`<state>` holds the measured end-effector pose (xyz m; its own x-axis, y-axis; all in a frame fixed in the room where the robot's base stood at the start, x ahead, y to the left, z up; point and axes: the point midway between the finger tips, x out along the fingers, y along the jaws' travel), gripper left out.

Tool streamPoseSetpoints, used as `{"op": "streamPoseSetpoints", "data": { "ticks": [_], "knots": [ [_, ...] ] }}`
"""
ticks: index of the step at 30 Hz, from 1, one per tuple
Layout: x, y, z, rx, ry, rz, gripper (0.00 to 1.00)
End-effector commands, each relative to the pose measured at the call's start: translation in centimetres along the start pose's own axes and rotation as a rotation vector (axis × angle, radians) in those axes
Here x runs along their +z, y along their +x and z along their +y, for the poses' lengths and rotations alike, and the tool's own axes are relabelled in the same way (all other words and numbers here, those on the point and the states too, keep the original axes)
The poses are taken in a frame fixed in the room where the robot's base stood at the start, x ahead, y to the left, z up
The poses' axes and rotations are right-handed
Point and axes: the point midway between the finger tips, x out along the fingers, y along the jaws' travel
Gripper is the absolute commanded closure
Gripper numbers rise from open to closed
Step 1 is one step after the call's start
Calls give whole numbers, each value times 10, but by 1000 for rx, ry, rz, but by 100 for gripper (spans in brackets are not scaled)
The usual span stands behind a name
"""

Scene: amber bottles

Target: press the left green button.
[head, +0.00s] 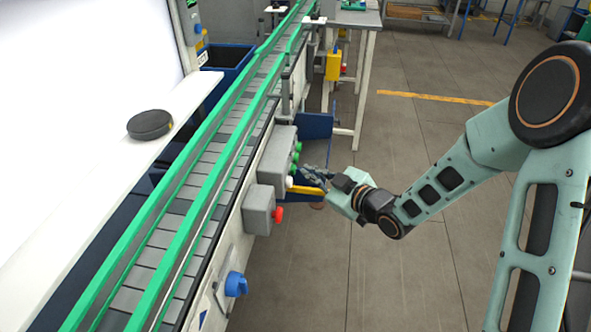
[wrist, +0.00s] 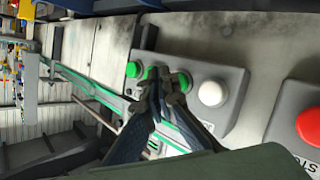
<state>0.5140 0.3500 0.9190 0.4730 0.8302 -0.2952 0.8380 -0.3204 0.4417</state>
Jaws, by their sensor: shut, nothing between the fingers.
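A grey button box (head: 277,152) is fixed to the side of the conveyor. In the head view, small green buttons (head: 298,147) and a white button (head: 289,182) stick out from its right side. In the wrist view, one green button (wrist: 133,69) is fully visible left of my fingertips. More green (wrist: 184,80) shows around the fingertips, partly hidden by them. The white button also shows in the wrist view (wrist: 212,93), to the right. My gripper (wrist: 158,80) is shut and empty, its tips in front of the box's green buttons. I cannot tell whether they touch one.
A second grey box with a red button (head: 278,214) sits nearer along the conveyor; the red button is also at the right in the wrist view (wrist: 310,126). A blue knob (head: 235,284) is nearer still. The conveyor (head: 190,215) runs along the left. Open floor lies right.

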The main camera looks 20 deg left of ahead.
Motion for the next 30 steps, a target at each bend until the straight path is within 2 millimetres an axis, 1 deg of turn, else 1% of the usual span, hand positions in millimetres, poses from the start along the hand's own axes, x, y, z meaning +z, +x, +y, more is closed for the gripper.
{"op": "streamPoseSetpoints", "data": {
  "ticks": [20, 30],
  "knots": [
    [0, 0, 0, 0, 0, 0, 100],
    [-3, 6, -5, -1, 0, -1, 100]
  ]
}}
